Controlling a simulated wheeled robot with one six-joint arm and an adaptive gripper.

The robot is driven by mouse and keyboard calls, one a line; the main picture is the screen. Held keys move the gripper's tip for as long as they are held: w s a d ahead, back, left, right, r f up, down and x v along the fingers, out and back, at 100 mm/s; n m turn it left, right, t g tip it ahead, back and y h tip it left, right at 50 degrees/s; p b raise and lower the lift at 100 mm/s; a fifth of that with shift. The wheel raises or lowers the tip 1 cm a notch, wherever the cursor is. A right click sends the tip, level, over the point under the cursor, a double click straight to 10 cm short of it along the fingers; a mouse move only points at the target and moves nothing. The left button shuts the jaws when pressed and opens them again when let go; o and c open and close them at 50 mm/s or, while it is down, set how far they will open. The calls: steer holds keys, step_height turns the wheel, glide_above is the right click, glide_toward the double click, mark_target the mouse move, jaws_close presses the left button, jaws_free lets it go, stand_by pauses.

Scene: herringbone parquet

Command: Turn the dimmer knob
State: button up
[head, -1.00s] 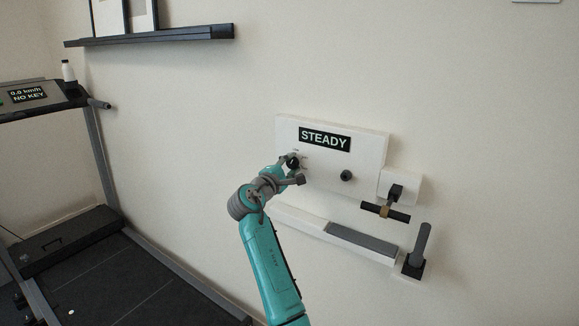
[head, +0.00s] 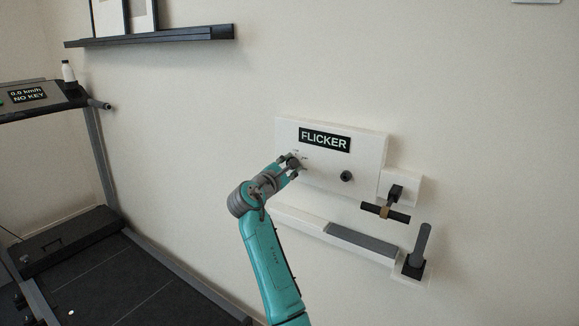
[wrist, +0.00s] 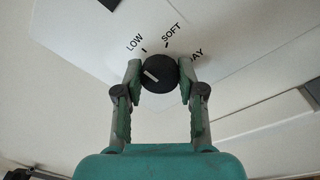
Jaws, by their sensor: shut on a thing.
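The dimmer knob (wrist: 159,75) is round and black with a white pointer mark, set on a white wall panel (head: 365,146). My gripper (wrist: 159,73) is shut on the knob, one finger on each side. In the head view my gripper (head: 292,164) is at the panel's left part and mostly hides the knob. The panel's display (head: 324,140) reads FLICKER.
A second black knob (head: 347,176) sits right of my gripper. A box with a black and brown handle (head: 385,211), a ledge (head: 362,243) and an upright grey lever (head: 421,245) are lower right. A treadmill (head: 70,240) stands at left.

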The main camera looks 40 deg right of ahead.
steer(key=shift+w+a+r, duration=0.15)
steer(key=shift+r, duration=0.1)
steer(key=o, duration=1.1)
steer(key=shift+f, duration=0.1)
steer(key=v, duration=1.2)
